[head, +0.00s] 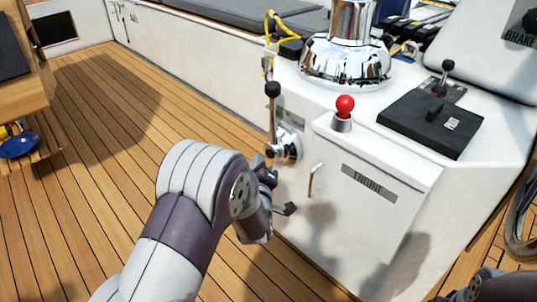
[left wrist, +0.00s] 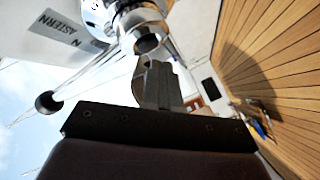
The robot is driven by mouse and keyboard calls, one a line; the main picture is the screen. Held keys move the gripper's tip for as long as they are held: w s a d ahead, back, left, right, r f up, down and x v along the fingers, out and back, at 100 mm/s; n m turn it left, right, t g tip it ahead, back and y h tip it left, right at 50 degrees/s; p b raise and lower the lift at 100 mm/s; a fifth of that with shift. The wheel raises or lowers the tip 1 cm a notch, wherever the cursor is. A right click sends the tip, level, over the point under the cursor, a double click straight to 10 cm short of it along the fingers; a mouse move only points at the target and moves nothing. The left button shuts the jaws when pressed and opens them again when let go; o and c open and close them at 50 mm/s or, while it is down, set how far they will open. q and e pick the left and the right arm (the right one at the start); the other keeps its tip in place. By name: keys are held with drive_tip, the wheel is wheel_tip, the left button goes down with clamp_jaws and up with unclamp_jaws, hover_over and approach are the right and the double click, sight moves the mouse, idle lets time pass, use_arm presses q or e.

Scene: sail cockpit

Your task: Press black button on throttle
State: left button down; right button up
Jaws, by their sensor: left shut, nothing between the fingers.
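The throttle is a lever with a black knob (head: 272,89) on a chrome hub (head: 287,149), mounted on the left side face of the white console. In the left wrist view the hub (left wrist: 135,18) is close ahead, with a round dark button-like end (left wrist: 147,43) facing me. The lever's black knob (left wrist: 47,102) is at the left there. My left gripper (head: 267,170) is just below and left of the hub, partly hidden by my own wrist. Its fingers (left wrist: 157,82) are shut and empty, with their tips close to the dark end; I cannot tell whether they touch.
The console carries a red-knobbed lever (head: 344,108), a chrome pedestal (head: 345,55) and a black control plate (head: 431,119). An ENGINE panel (head: 370,184) with a small handle (head: 314,180) is right of my gripper. The wooden deck (head: 100,130) at left is mostly clear.

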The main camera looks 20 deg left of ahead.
use_arm(q)
drive_tip(key=s, duration=0.1)
drive_tip(key=s+a, duration=0.1)
drive_tip(key=s, duration=0.1)
drive_tip(key=s+a, duration=0.1)
drive_tip(key=shift+s+p, duration=0.35)
idle(0.7)
